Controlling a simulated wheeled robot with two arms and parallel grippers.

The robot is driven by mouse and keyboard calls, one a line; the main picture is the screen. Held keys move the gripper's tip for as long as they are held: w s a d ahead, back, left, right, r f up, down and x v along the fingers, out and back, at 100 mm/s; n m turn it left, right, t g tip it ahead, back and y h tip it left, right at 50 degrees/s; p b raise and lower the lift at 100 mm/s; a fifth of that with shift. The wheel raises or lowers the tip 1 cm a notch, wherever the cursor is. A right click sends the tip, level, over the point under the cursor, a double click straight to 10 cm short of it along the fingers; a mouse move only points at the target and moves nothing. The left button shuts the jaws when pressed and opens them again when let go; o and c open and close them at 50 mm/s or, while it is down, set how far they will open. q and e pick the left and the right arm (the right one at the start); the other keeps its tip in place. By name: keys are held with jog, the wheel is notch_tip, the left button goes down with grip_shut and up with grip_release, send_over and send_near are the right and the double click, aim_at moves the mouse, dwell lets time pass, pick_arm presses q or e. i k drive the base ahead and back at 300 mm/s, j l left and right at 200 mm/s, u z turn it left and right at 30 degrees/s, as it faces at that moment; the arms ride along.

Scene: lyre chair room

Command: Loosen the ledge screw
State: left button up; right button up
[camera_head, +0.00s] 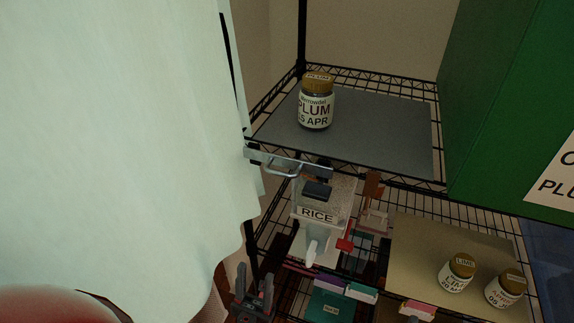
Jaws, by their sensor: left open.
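A grey metal bracket (287,160) with a looped handle sits at the front left edge of the upper shelf. Below it hangs a clear dispenser labelled RICE (317,214). A small red part (346,240) sticks out at the dispenser's right side. I cannot tell which part is the ledge screw. My left gripper (254,281) is low in the view, left of and below the dispenser. Its two dark fingers point up, apart, with nothing seen between them. My right gripper is not in view.
A PLUM jar (315,104) stands on the upper shelf's grey mat (395,130). A pale cloth (120,130) fills the left. A green panel (510,90) bounds the right.

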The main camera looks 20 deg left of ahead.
aim_at(318, 191)
jog(key=l+u, duration=0.7)
jog(key=u, duration=0.25)
jog(key=l+u, duration=0.45)
jog(key=k+l+u, duration=0.1)
jog(key=u, duration=0.35)
jog(key=k+l+u, duration=0.2)
jog(key=u, duration=0.25)
jog(key=k+l+u, duration=0.2)
jog(key=u, duration=0.3)
jog(key=l, duration=0.1)
